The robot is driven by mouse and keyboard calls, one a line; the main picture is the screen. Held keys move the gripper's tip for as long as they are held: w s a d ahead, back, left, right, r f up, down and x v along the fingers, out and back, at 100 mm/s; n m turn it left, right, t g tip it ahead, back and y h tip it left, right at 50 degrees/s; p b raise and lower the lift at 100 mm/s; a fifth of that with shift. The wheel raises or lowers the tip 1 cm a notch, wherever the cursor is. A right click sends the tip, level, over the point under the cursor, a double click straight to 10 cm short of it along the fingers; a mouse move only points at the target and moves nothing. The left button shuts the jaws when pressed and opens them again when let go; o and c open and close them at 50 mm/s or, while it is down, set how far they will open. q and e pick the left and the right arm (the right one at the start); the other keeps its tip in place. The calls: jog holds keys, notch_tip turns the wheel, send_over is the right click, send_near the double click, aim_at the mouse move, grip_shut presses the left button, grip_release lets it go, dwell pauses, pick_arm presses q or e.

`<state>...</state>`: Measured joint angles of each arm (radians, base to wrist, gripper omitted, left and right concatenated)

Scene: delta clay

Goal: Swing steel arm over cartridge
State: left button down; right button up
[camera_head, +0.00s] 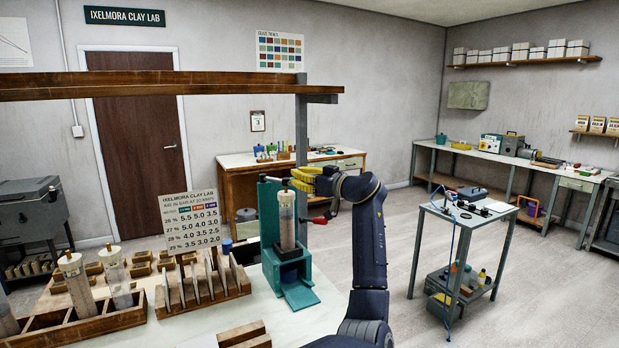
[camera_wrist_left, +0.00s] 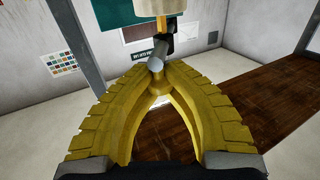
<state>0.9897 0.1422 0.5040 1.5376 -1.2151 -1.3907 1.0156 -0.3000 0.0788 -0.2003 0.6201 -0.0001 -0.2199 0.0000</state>
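The cartridge (camera_head: 286,222) is a clear tube of pale clay standing upright in a teal press stand (camera_head: 270,232). My left gripper (camera_head: 303,178) has yellow fingers and is at the top of the stand, just above and right of the cartridge. In the left wrist view its fingertips (camera_wrist_left: 159,88) come together around the end of the steel arm (camera_wrist_left: 157,66), a grey rod with a black joint behind it. The fingers hide part of the arm's end. My right gripper is not in view.
A red-handled lever (camera_head: 322,219) sticks out right of the stand. A wooden rack with more tubes (camera_head: 90,325) and a slotted wooden holder (camera_head: 200,300) stand left on the table. A sign board (camera_head: 190,220) is behind. A grey cart (camera_head: 465,215) stands right.

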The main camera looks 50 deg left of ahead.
pick_arm(q)
jog(key=shift+w+f, duration=0.1)
jog(key=shift+f, duration=0.1)
jog(key=c, duration=1.2)
grip_release()
jog(key=shift+a, duration=0.1)
jog(key=shift+o, duration=0.2)
jog(key=w+d, duration=0.2)
jog(key=d, duration=0.9)
jog(key=shift+d+r, duration=0.2)
jog(key=shift+d, duration=0.2)
jog(key=shift+w, duration=0.1)
jog(key=shift+c, duration=0.4)
